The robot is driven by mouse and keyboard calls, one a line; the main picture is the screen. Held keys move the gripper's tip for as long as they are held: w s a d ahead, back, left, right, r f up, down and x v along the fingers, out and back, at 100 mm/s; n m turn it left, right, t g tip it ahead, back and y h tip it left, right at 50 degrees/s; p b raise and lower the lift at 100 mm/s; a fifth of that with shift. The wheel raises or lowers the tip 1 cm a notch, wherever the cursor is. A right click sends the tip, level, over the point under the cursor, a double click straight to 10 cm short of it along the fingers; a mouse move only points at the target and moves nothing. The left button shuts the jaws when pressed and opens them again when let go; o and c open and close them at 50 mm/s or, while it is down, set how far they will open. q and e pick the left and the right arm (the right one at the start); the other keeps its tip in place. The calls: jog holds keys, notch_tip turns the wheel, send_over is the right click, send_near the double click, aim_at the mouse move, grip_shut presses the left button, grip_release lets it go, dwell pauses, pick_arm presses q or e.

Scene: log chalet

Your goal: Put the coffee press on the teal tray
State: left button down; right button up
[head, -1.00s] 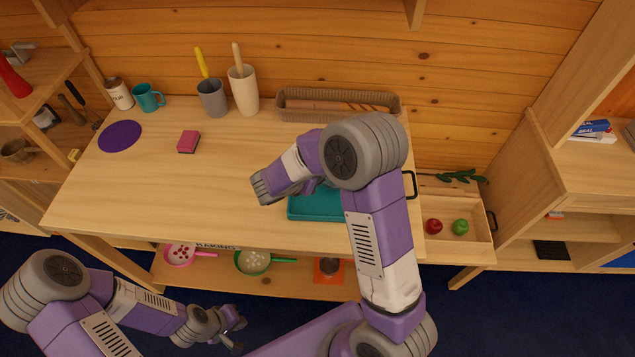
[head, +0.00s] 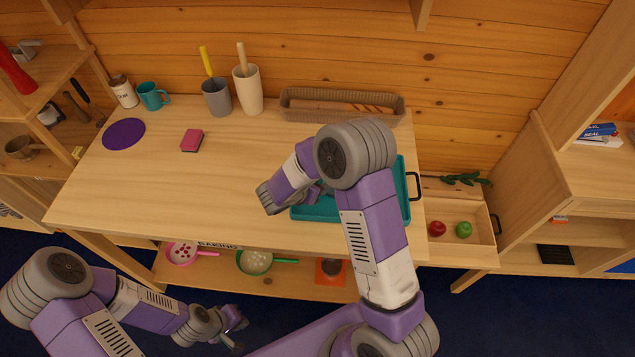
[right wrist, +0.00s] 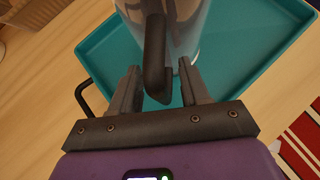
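The coffee press (right wrist: 187,28) shows in the right wrist view as a shiny body with a black handle (right wrist: 155,60). It appears upright over the teal tray (right wrist: 250,45); its base is hidden, so contact is unclear. My right gripper (right wrist: 160,88) has its fingers on both sides of the handle, with visible gaps, so it is open. In the head view, the teal tray (head: 318,209) lies at the table's right end, and my right arm hides the press. My left gripper (head: 236,326) is low in front of the table, empty, its fingers apart.
A basket (head: 300,110) stands behind the tray. Two tall cups, a teal mug (head: 151,97), a pink sponge (head: 191,140) and a purple mat (head: 124,134) are further left. The table's middle is clear. A crate with apples (head: 463,229) stands at the right.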

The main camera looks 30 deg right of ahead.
jog(key=v, duration=1.2)
jog(key=shift+p, duration=0.45)
jog(key=shift+s+f, duration=0.1)
